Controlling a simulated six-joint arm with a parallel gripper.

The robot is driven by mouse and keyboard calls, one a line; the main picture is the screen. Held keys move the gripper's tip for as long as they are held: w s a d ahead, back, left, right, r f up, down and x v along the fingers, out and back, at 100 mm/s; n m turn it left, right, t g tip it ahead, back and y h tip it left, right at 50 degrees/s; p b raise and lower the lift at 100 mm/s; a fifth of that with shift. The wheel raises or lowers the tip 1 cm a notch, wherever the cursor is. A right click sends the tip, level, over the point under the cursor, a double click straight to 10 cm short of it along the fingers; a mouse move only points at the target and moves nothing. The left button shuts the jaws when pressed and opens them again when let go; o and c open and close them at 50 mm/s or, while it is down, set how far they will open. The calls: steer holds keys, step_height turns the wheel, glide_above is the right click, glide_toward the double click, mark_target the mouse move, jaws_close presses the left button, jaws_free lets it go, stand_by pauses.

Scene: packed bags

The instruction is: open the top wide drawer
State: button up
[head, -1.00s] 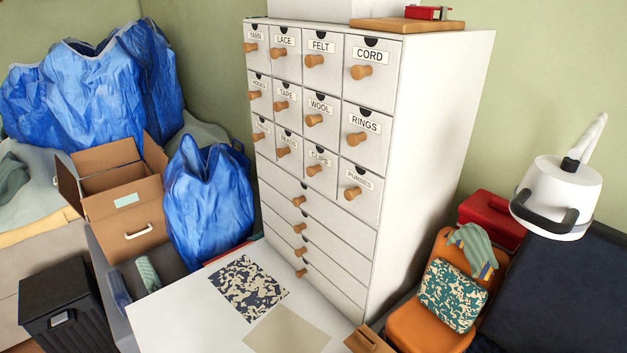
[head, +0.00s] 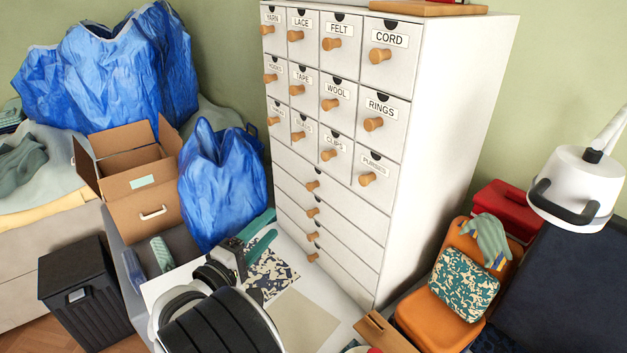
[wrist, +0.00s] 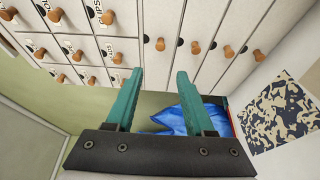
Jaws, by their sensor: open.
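The white cabinet (head: 455,130) has several wide drawers below its small labelled drawers. The top wide drawer (head: 347,202) is shut, and its round wooden knob (head: 313,186) shows clearly. In the wrist view this knob (wrist: 160,44) appears beside the labelled drawers, in line with the space between my fingers and beyond their tips. My gripper (head: 269,229) has teal fingers and is open and empty. In the head view it is left of and lower than the knob, over the white table. In the wrist view (wrist: 159,75) neither finger touches the knob.
Other wide-drawer knobs (wrist: 195,47) sit close beside the top one. A blue bag (head: 222,185) stands just left of my gripper. A patterned sheet (head: 283,268) lies on the white table. An orange case (head: 415,315) is at the right.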

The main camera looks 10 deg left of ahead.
mark_target(309, 188)
steer(key=x, duration=1.5)
steer(key=shift+d, duration=0.15)
steer(key=shift+s, duration=0.1)
jaws_close()
stand_by(0.4)
